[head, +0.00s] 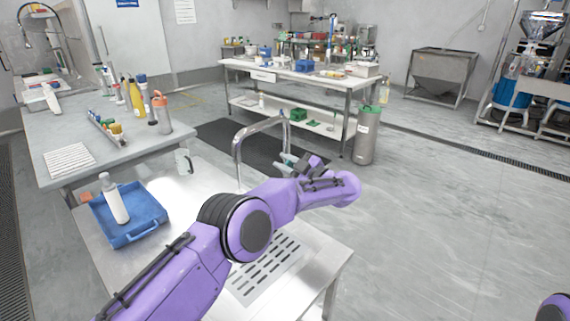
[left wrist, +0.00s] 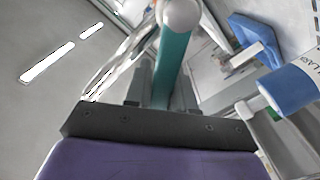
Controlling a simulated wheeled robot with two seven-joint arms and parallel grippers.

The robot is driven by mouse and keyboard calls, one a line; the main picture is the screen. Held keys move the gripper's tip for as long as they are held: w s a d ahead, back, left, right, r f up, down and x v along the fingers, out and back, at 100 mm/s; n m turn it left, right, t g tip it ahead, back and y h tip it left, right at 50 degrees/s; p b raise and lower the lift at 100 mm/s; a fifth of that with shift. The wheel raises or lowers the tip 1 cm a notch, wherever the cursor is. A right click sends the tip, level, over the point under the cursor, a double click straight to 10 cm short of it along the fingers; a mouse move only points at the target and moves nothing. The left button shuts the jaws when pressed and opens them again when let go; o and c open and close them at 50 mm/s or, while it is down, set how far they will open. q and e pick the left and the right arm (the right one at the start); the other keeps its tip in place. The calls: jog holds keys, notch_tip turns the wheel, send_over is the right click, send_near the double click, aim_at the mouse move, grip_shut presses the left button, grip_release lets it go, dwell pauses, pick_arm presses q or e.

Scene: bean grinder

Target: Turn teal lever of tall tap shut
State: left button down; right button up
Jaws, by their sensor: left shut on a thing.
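The tall metal tap (head: 240,140) rises from the steel sink counter in the head view, with its spout arching to the right. My left gripper (head: 290,165) is at the tap. In the left wrist view, the teal lever (left wrist: 172,62) with a pale round end runs between the two dark fingers of my left gripper (left wrist: 160,88), which is shut on it. In the head view the lever is mostly hidden by my gripper and wrist. My right gripper is out of view.
A blue tray (head: 150,228) with a white bottle (head: 113,200) stands on the counter at left. A grey table (head: 110,150) holds bottles. A steel cylinder (head: 366,140) stands on the floor. The floor at right is clear.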

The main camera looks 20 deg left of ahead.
pick_arm(q)
jog(key=c, duration=1)
grip_release()
jog(key=shift+s+r, duration=0.1)
jog(key=shift+c, duration=0.2)
jog(key=shift+r, duration=0.15)
